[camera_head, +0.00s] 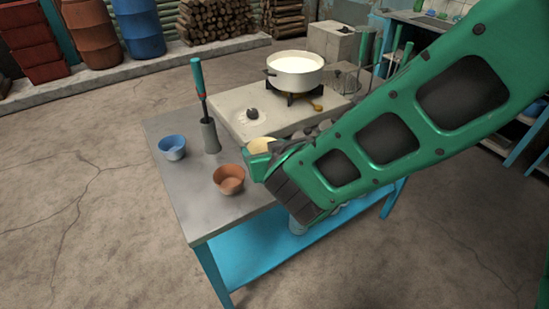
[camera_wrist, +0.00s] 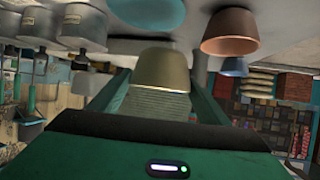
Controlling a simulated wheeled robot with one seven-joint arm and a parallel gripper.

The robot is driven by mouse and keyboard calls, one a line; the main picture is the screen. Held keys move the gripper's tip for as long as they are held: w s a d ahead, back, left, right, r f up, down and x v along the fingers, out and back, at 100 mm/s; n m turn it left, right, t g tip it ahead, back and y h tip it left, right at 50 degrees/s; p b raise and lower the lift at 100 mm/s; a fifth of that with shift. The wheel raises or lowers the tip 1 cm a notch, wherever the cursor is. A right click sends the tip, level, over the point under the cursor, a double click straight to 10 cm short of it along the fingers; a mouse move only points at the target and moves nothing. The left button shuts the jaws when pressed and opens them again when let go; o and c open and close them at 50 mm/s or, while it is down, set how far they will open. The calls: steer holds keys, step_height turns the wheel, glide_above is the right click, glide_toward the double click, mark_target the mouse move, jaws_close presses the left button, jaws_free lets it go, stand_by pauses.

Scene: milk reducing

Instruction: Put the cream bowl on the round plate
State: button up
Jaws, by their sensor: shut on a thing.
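The cream bowl (camera_head: 262,145) is partly hidden behind my gripper in the head view. In the wrist view, the cream bowl (camera_wrist: 160,68) sits between the two green fingers. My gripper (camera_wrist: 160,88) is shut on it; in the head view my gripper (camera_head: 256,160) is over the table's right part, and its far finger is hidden. A pale teal rounded shape (camera_wrist: 148,12) at the top of the wrist view may be the round plate. I cannot make out the plate in the head view, where my arm covers much of the table.
A brown bowl (camera_head: 228,180) stands close left of my gripper. A blue bowl (camera_head: 172,147) and a grey holder with a green-handled tool (camera_head: 210,136) stand farther left. A white pot (camera_head: 295,72) sits on the stove behind. The table's front left (camera_head: 207,217) is bare.

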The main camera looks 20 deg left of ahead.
steer(key=w+f, duration=0.2)
steer(key=w, duration=0.1)
steer(key=w+d+f, duration=0.1)
steer(key=w, duration=0.1)
steer(key=shift+f, duration=2.05)
steer(key=shift+f, duration=0.15)
steer(key=o, duration=1.1)
steer(key=shift+s+d+r, duration=0.1)
steer(key=shift+r, duration=0.15)
steer(key=v, duration=1.1)
steer(key=shift+s+d+r, duration=0.15)
steer(key=shift+s, duration=0.05)
